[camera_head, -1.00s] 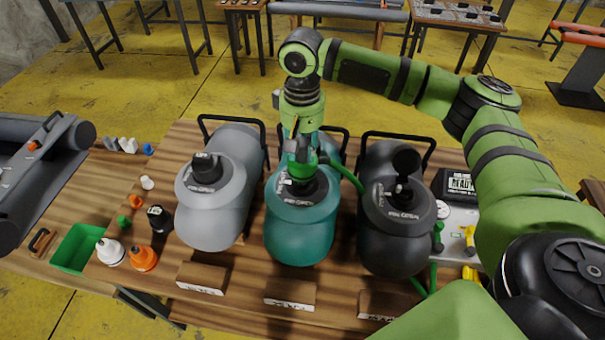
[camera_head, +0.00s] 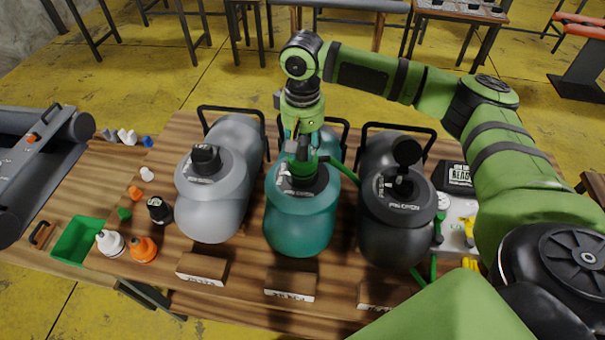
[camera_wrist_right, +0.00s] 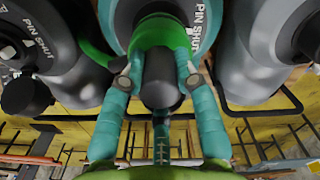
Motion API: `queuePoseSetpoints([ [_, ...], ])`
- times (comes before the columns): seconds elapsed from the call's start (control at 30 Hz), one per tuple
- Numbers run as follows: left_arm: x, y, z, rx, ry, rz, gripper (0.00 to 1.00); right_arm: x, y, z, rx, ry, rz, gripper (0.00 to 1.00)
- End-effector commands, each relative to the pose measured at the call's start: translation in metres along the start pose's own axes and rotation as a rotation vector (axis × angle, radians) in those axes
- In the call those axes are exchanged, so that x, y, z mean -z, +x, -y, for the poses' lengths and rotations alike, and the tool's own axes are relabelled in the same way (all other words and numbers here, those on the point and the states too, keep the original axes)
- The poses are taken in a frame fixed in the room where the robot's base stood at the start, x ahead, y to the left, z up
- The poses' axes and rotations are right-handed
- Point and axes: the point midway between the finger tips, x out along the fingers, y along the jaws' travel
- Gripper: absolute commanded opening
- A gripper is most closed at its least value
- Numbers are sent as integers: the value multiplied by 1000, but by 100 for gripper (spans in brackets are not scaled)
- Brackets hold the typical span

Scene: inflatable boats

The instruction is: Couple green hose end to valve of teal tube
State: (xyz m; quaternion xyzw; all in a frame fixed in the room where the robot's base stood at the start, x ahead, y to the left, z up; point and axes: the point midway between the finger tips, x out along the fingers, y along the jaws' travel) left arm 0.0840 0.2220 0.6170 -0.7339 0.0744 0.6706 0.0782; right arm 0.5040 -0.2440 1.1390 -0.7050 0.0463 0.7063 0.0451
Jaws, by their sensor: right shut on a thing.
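The teal tube (camera_head: 300,232) lies in the middle of three tubes, with its dark valve (camera_head: 303,184) on the near end. My right gripper (camera_head: 301,172) reaches down over this valve and is shut on the green hose end. In the right wrist view, the green hose end (camera_wrist_right: 160,34) sits between the fingertips, over the teal tube's end face (camera_wrist_right: 121,22), with a dark cylinder below it in the picture. The green hose (camera_head: 342,168) bends away to the right. The gripper hides the contact, so I cannot tell whether hose end and valve are joined. My left gripper is out of view.
A grey tube (camera_head: 212,215) lies left and a dark tube (camera_head: 392,235) right, both close to the teal one. Black handles stand behind them. Wooden blocks (camera_head: 290,284) sit in front. A green tray (camera_head: 75,241) and several small caps occupy the left.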

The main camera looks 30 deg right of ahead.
Motion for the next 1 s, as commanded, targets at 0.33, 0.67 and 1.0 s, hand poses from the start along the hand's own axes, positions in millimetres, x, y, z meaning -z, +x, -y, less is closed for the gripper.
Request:
queuePoseSetpoints([
  [0.33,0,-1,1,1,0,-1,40,0,1,0,1,0,0,0],
  [0.67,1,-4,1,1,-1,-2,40,0,8,1,1,0,-1,0],
  [1.0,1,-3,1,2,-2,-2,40,0,8,1,1,0,-1,0],
])
